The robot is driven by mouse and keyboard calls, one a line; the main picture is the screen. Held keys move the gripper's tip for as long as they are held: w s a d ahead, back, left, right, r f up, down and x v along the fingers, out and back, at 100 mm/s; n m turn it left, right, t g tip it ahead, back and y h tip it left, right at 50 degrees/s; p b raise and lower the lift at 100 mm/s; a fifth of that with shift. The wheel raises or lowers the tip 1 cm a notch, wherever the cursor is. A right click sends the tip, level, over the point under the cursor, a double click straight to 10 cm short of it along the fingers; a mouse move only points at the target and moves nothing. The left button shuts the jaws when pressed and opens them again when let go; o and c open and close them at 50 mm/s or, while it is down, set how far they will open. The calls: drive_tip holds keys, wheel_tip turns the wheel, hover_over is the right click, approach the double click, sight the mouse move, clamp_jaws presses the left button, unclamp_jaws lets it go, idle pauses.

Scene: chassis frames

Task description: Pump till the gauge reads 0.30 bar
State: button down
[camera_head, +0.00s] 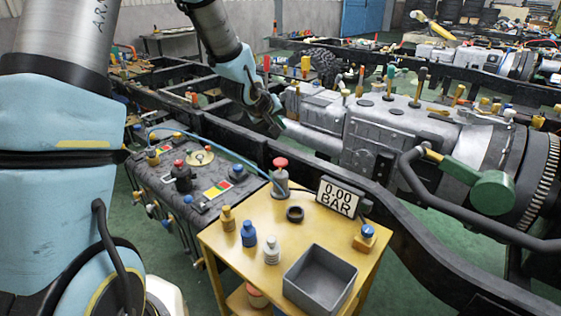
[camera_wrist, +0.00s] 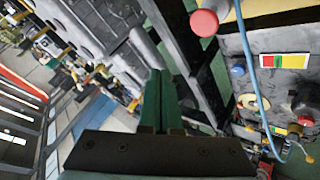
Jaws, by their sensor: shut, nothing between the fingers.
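The pump (camera_head: 281,180) is a grey cylinder with a red knob (camera_head: 280,163) on top. It stands upright at the back of a yellow table. The red knob also shows at the top of the wrist view (camera_wrist: 204,22). The gauge (camera_head: 340,196) is a display beside the pump and reads 0.00 BAR. My gripper (camera_head: 274,126) is shut and empty, behind and above the pump in the head view and apart from it. In the wrist view the closed green fingers (camera_wrist: 158,78) point up the picture, with the knob to their upper right.
The yellow table (camera_head: 228,268) also carries a grey bin (camera_head: 320,281), small bottles (camera_head: 248,234), a dark ring (camera_head: 295,214) and a blue-capped item (camera_head: 367,234). A blue hose (camera_head: 222,149) runs over the grey unit at left. Dark chassis rails (camera_head: 330,172) lie close behind.

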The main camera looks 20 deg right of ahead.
sight(281, 161)
drive_tip(key=shift+f+b, duration=3.7)
drive_tip(key=shift+f, duration=0.7)
drive_tip(key=shift+f, duration=0.4)
drive_tip(key=shift+f+b, duration=1.1)
drive_tip(key=shift+f, duration=0.15)
drive_tip(key=shift+r, duration=0.1)
drive_tip(key=shift+r+p, duration=1.5)
drive_tip(key=shift+r, duration=0.05)
drive_tip(key=shift+r, duration=0.1)
drive_tip(key=shift+r+p, duration=2.1)
drive_tip(key=shift+r, duration=0.3)
